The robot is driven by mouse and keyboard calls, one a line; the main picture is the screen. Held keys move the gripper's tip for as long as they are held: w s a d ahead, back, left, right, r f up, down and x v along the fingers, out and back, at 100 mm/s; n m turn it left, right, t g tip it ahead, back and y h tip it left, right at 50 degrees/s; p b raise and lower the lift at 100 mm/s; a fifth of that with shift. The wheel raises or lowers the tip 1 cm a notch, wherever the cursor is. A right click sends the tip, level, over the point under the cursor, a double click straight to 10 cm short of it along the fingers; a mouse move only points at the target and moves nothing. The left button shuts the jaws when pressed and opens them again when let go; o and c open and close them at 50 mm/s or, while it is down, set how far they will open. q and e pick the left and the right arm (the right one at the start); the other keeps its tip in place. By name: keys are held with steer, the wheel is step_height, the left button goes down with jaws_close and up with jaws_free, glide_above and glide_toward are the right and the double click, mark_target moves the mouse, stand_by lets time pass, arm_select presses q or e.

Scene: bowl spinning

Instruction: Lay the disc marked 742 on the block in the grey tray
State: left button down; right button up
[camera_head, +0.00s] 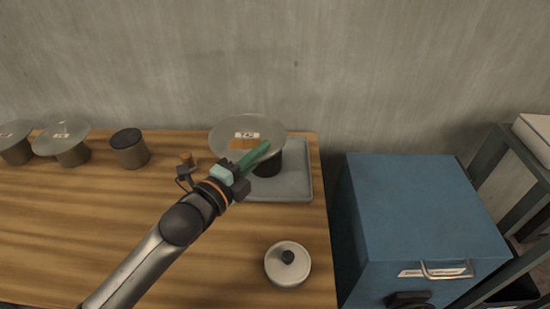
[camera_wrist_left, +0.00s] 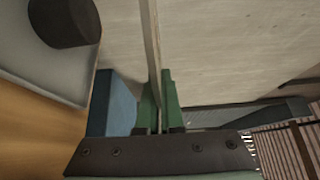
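The disc marked 742 (camera_head: 232,127) is a clear round plate with a label, in the head view above the grey tray (camera_head: 298,186). My left gripper (camera_head: 258,153) has its green fingers at the disc's near right edge. In the left wrist view the disc (camera_wrist_left: 152,45) is edge-on between the fingers (camera_wrist_left: 158,100), which are closed on it. The dark block (camera_head: 268,168) stands in the tray, partly hidden by the disc and fingers. In the wrist view a gap shows between the block (camera_wrist_left: 66,22) and the disc. My right gripper is not in view.
Other clear discs (camera_head: 62,135) rest on dark blocks at the left. A bare dark block (camera_head: 130,150) and a small wooden-topped item (camera_head: 187,160) stand nearby. A white lidded pot (camera_head: 287,266) is at the front right. A blue cabinet (camera_head: 420,205) stands beyond the table's right edge.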

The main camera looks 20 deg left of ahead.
arm_select(q)
steer(key=w+f, duration=0.3)
steer(key=w+f+b, duration=0.1)
steer(key=w+f, duration=0.2)
steer(key=w+f+b, duration=0.1)
steer(key=w+f, duration=0.2)
steer(key=f, duration=0.1)
steer(key=shift+w+d, duration=0.1)
steer(key=shift+d, duration=0.25)
steer(key=shift+f, duration=0.4)
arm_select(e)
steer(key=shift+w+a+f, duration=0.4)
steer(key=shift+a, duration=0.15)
arm_select(q)
steer(key=shift+f, duration=0.1)
steer(key=shift+f, duration=0.15)
steer(key=c, duration=1.1)
jaws_free()
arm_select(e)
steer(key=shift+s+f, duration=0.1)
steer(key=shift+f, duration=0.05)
